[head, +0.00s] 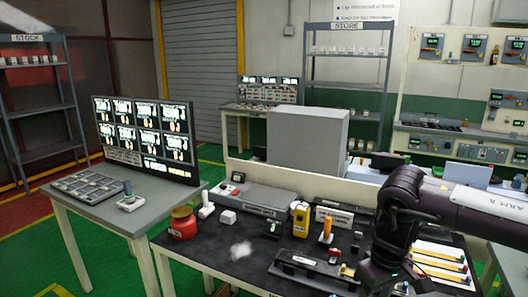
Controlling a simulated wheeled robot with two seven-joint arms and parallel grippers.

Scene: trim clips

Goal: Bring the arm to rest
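My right arm (405,205), dark and labelled ARM R, comes in from the right edge and bends down over the right part of the black-topped workbench (215,262). Its lower end (385,275) is a dark mass near the bottom edge of the picture. I cannot make out the fingers there, or whether they hold anything. My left arm and gripper are not in view.
The bench holds a red jar (183,223), a yellow device (301,220), an orange-handled tool (326,231), a long black fixture (312,272) and yellow-edged strips (440,262) close to the arm. A side table (128,217) with a monitor (146,137) stands left.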

